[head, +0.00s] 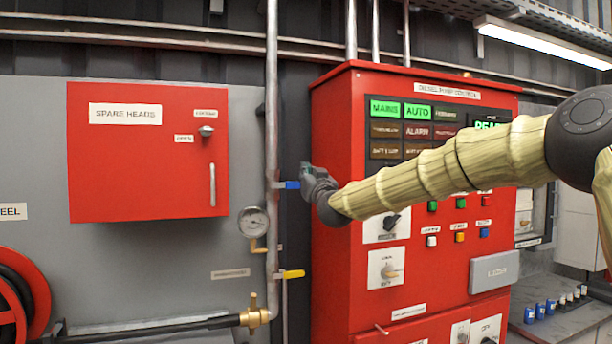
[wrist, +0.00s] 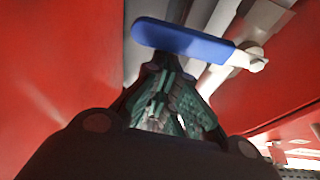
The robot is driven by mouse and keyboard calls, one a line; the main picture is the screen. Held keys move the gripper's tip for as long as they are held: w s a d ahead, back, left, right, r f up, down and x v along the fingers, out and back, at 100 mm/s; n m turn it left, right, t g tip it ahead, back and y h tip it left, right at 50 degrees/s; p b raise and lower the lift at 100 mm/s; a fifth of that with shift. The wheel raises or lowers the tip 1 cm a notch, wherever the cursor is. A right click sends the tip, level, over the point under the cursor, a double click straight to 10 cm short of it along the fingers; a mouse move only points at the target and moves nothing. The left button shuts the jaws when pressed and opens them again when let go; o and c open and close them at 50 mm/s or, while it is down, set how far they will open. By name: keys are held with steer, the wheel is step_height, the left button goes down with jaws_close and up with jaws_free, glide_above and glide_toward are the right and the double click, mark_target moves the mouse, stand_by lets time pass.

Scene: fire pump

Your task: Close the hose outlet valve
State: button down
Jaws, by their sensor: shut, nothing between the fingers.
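A blue valve lever (head: 289,185) sticks out to the right from the vertical grey pipe (head: 271,130), roughly level. In the wrist view the blue lever (wrist: 185,40) crosses just ahead of my fingertips. My gripper (head: 306,172) is shut and empty, close by the lever's free end; I cannot tell whether it touches. My fingers also show in the wrist view (wrist: 164,66). A yellow lever (head: 293,273) sits lower on the same pipe, also roughly level. A brass fitting (head: 255,316) with a black hose is near the bottom. The labels are too small to tell which lever is the hose outlet valve.
The red pump control cabinet (head: 340,250) stands just right of the pipe, under my arm. A red spare heads box (head: 148,165) is on the left wall. A pressure gauge (head: 254,222) sits beside the pipe. A red hose reel (head: 30,285) is at lower left.

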steer(key=s+d+b, duration=0.2)
steer(key=s, duration=0.7)
steer(key=shift+s+d, duration=0.15)
steer(key=shift+d, duration=0.05)
stand_by(0.4)
